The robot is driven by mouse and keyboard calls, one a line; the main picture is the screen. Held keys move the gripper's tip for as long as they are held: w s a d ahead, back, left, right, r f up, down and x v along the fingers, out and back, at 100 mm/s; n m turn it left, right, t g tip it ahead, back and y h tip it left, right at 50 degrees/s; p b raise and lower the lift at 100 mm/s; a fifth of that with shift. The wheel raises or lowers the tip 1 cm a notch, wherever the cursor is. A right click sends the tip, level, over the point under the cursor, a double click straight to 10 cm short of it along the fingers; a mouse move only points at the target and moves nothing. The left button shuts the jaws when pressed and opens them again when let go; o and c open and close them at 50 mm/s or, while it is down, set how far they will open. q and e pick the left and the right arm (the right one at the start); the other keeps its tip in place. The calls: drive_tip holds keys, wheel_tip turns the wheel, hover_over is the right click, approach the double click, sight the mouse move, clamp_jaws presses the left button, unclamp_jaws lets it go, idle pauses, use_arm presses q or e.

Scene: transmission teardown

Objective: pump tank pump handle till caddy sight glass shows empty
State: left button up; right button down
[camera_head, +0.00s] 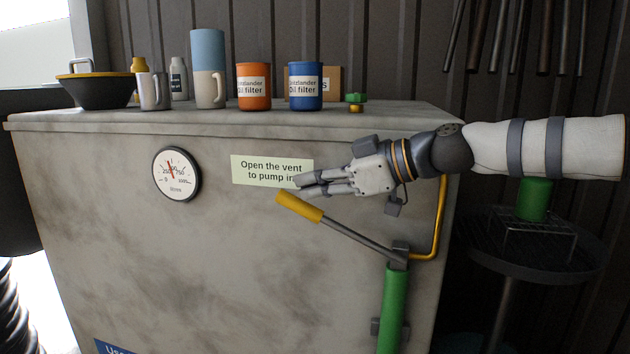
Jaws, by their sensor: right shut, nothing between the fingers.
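The pump handle (345,235) is a grey lever with a yellow grip (298,207), slanting up and left from a green pump cylinder (394,305) on the front of the grey tank (250,265). My right gripper (300,186) comes in from the right and is shut and empty, its fingers just above the yellow grip; I cannot tell whether they touch it. A round dial gauge (176,174) with a red needle is on the tank front. A label (262,170) reads "Open the vent to pump in", its end partly hidden by my gripper. No caddy sight glass is recognisable. My left gripper is not in view.
On the tank top stand a dark bowl (95,92), cups, bottles, an orange oil filter can (253,90), a blue one (305,88) and a small green-topped knob (356,101). A yellow pipe (440,220) runs beside the pump. A round stand (540,258) holds a green cylinder (534,199) at right.

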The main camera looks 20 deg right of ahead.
sight(301, 202)
drive_tip(key=shift+w+a+f+g+h, duration=0.2)
drive_tip(key=shift+a+f+g+h, duration=0.1)
drive_tip(key=shift+a, duration=0.05)
drive_tip(key=f, duration=0.1)
drive_tip(key=a+f+h, duration=0.1)
drive_tip(key=w+f+g+p, duration=0.1)
drive_tip(key=shift+a, duration=0.2)
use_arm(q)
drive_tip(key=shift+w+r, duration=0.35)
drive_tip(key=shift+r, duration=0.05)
use_arm(e)
drive_tip(key=shift+g+h, duration=0.5)
drive_tip(key=shift+h, duration=0.2)
drive_tip(key=f, duration=0.2)
drive_tip(key=a+f, duration=0.1)
drive_tip(key=f, duration=0.1)
drive_tip(key=w+f, duration=0.1)
drive_tip(key=f, duration=0.1)
drive_tip(key=shift+a+f, duration=0.2)
drive_tip(key=shift+f, duration=0.2)
drive_tip(key=shift+s+f, duration=0.1)
drive_tip(key=shift+f, duration=0.05)
